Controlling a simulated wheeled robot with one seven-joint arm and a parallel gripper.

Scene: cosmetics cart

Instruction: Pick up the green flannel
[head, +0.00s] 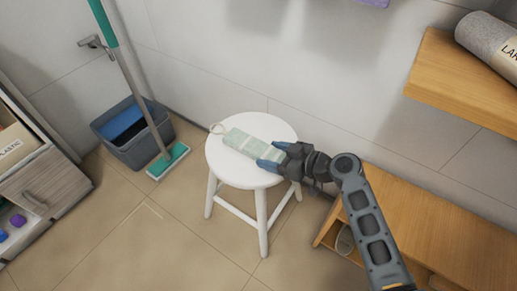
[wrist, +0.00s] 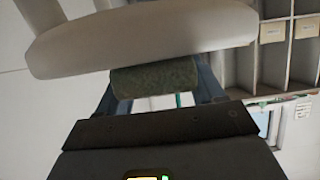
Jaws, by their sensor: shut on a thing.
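The green flannel (head: 246,142) is a pale green, folded strip with lighter bands and a loop at its left end. In the head view it lies across the top of the white stool (head: 225,172). My gripper (head: 275,156) reaches in from the right with its blue fingertips around the flannel's right end and is shut on it. In the wrist view the flannel (wrist: 155,79) shows as a dark green roll between the fingers, close against the pale stool seat (wrist: 140,40). I cannot tell whether the flannel is clear of the seat.
A grey bucket (head: 147,153) and a teal mop (head: 168,162) stand left of the stool. A wooden bench (head: 440,215) is at the right, below a wall shelf (head: 470,97) holding a grey roll (head: 488,40). A drawer unit (head: 45,190) stands at far left. The floor in front is clear.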

